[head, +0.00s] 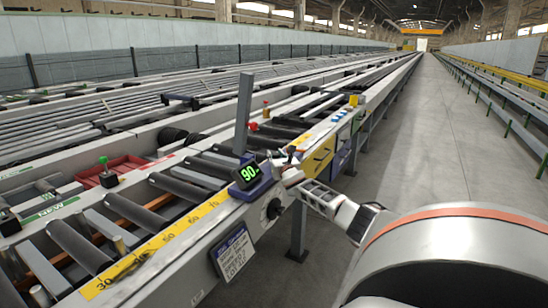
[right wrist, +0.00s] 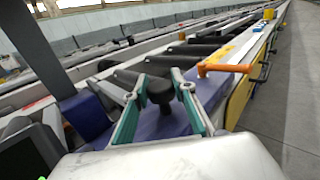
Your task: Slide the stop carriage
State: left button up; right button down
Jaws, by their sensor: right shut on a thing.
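The stop carriage (head: 252,180) is a blue block on the runout table's front rail, with a tall grey upright plate (head: 243,115) and a dark display (head: 248,173) showing green digits that begin with 90. My right gripper (head: 287,160) reaches it from the lower right. In the right wrist view my right gripper (right wrist: 160,82) is shut on a black knob (right wrist: 160,93) standing on the blue carriage top (right wrist: 168,128). An orange lever (right wrist: 225,68) is just right of the fingers, apart from them. My left gripper is not in view.
A yellow scale (head: 150,245) runs along the rail left of the carriage. Rollers (head: 180,188) lie behind it. A sign plate (head: 233,252) hangs on the front side. A red tray (head: 112,170) sits farther left. The grey aisle floor (head: 440,150) at right is clear.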

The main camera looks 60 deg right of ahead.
jog(key=c, duration=1.6)
grip_release()
jog(key=shift+c, duration=0.2)
jog(key=v, duration=1.2)
jog(key=shift+a+f, duration=0.1)
